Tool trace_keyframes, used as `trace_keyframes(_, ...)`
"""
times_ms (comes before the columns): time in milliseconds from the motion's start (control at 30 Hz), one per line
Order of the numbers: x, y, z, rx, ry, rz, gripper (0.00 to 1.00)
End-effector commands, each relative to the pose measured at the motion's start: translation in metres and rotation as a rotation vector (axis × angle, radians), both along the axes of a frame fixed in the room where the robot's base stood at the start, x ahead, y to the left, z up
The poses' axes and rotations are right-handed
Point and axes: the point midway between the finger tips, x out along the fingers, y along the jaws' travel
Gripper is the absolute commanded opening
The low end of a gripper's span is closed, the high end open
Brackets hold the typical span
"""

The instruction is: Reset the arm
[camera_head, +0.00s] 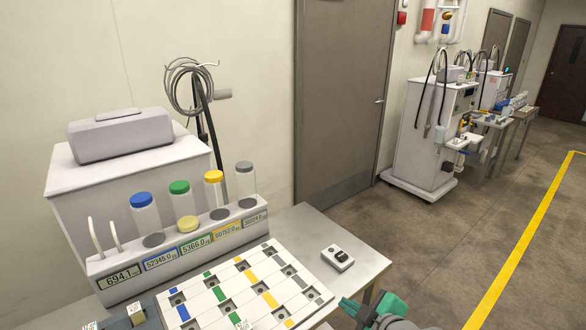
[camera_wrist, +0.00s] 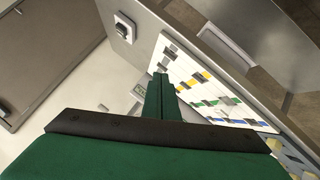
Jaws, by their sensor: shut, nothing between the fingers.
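My gripper (camera_head: 352,306) shows at the bottom edge of the head view, green, just right of the front part of the table. In the wrist view my gripper (camera_wrist: 160,78) has its two green fingers together, with nothing between them. It is apart from the things on the table. Most of my arm is out of view.
The table (camera_head: 372,262) bears a white board with coloured squares (camera_head: 255,318), a rack of capped jars (camera_head: 165,262) and a small white device (camera_head: 338,258). A closed door (camera_head: 335,100) stands behind. Floor to the right is clear up to a white machine (camera_head: 420,150).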

Motion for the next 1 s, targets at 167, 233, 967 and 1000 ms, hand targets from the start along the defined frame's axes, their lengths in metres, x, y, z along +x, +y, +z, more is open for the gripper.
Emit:
trace_keyframes(167, 0.012, 0.028, 0.003, 0.111, -0.063, -0.036, 0.00)
trace_keyframes(233, 0.017, 0.039, 0.004, 0.167, -0.092, -0.059, 0.00)
trace_keyframes(967, -0.023, 0.144, -0.061, 0.800, -0.250, -0.488, 0.00)
trace_keyframes(1000, -0.031, 0.147, -0.069, 0.819, -0.250, -0.513, 0.00)
